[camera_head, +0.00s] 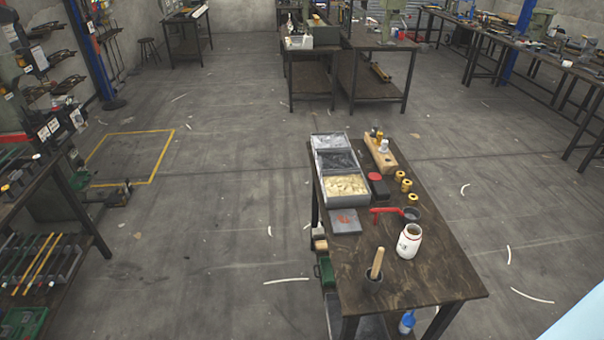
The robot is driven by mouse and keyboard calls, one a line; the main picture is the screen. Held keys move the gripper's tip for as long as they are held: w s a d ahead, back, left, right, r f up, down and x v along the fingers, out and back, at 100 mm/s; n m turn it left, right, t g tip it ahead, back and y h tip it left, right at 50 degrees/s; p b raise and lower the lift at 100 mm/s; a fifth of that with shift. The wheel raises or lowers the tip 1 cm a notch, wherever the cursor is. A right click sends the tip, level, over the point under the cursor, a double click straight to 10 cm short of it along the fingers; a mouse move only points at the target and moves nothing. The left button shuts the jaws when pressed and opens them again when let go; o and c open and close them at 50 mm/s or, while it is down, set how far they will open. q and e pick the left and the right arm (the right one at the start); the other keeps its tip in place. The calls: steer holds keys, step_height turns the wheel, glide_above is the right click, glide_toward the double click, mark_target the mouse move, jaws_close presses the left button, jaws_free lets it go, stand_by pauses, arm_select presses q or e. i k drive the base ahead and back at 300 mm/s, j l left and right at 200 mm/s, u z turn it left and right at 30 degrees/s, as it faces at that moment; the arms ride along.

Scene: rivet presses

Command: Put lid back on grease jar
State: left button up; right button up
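The white grease jar (409,241) with a red mark on its side stands upright on the near wooden table (440,283). Its top looks open, with a pale inside. A dark round piece (411,214) lies just behind the jar, close to a red handle-like piece (384,210); I cannot tell whether it is the lid or part of a tool. A red round disc (375,177) sits farther back on or by a dark block and could also be a lid. Neither of my grippers is in view.
A dark pot with a wooden handle (377,263) stands left of the jar. A partitioned grey tray (367,198), a grey pad (345,222), several brass pieces (406,185) and a wooden block (380,155) share the table. The table's near right corner is bare. Floor around it is mostly open.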

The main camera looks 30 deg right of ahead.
mark_target(409, 242)
steer(key=u, duration=0.35)
steer(key=i+j, duration=0.1)
steer(key=i, duration=0.6)
steer(key=i+z, duration=0.1)
steer(key=i, duration=0.6)
steer(key=i+z, duration=0.25)
steer(key=i, duration=0.25)
steer(key=i+z, duration=0.3)
steer(key=i, duration=0.2)
steer(key=i+j+z, duration=0.25)
steer(key=i, duration=0.2)
steer(key=i+z, duration=0.7)
steer(key=i, duration=0.2)
steer(key=i+j+z, duration=0.2)
steer(key=i+z, duration=0.85)
steer(key=z, duration=2.75)
